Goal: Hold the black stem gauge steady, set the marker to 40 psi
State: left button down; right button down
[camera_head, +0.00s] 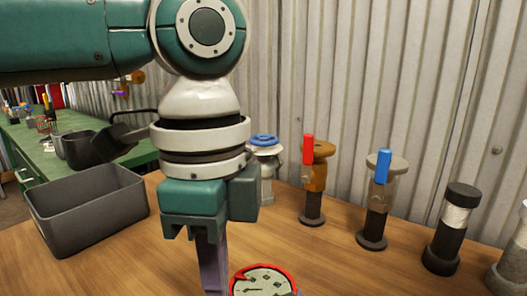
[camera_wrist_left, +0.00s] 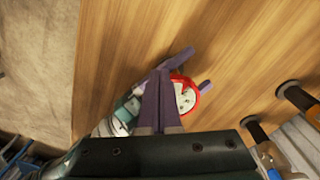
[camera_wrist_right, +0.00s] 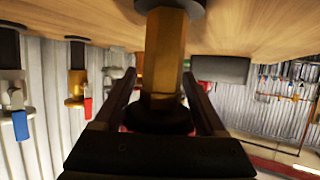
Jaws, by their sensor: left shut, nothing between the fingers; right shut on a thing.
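The gauge (camera_head: 262,284) has a red rim and a white dial and is cut by the bottom edge of the head view. In the left wrist view the gauge (camera_wrist_left: 185,95) is partly hidden by my left fingers. My left gripper (camera_head: 214,280) points down just left of the dial, its purple fingers together; its fingers (camera_wrist_left: 160,78) overlap the red rim in its wrist view, and contact is unclear. My right gripper (camera_wrist_right: 163,108) is shut around the dark part of the gauge's stem; a brass hexagonal section (camera_wrist_right: 164,60) shows beyond. The marker's reading is too small to tell.
A grey bin (camera_head: 88,212) stands at the left of the wooden table. A red-handled valve (camera_head: 315,180), a blue-handled valve (camera_head: 377,198) and a black-capped fitting (camera_head: 452,228) line the back right. Corrugated wall (camera_head: 400,70) rises behind. Bare wood lies right of the gauge.

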pick_arm(q)
jog(key=shift+d, duration=0.15)
jog(key=shift+w, duration=0.25)
jog(key=shift+w, duration=1)
jog(key=shift+w+d, duration=0.2)
jog(key=shift+w, duration=0.1)
jog(key=shift+w+d, duration=0.2)
jog(key=shift+d, duration=0.05)
jog(key=shift+a, duration=0.15)
